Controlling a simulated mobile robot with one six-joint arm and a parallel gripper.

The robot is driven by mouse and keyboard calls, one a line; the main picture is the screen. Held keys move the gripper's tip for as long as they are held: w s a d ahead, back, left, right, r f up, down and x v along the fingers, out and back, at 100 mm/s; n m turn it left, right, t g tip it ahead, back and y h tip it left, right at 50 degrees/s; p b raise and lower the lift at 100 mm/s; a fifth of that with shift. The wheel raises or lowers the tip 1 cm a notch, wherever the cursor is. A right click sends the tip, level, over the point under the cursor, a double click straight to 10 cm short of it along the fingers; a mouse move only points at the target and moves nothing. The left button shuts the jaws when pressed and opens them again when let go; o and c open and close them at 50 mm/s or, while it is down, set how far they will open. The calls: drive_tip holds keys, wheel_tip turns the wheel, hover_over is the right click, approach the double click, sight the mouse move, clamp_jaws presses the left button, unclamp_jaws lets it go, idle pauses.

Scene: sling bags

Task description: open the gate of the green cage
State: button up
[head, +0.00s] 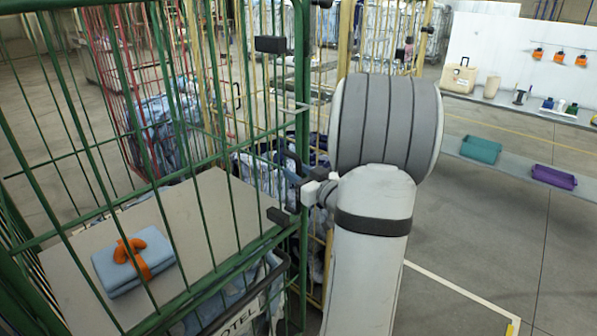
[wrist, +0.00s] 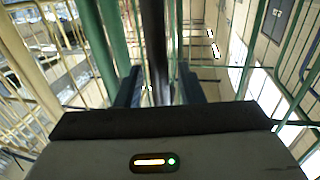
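The green cage (head: 205,215) fills the left of the head view. Its front side of green bars carries black blocks at the corner post, one high (head: 270,44) and one low (head: 280,216). A dark handle (head: 291,160) is by this post. Whether this bar is the handle is unclear.
A folded blue cloth with an orange strap (head: 135,262) lies on the board inside the green cage. Red and yellow cages with laundry (head: 165,120) stand behind. A shelf with a teal bin (head: 481,149) and purple bin (head: 554,177) is at right. Floor right of my arm is clear.

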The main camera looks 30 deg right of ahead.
clamp_jaws()
idle(0.3)
drive_tip(key=shift+f, duration=0.1)
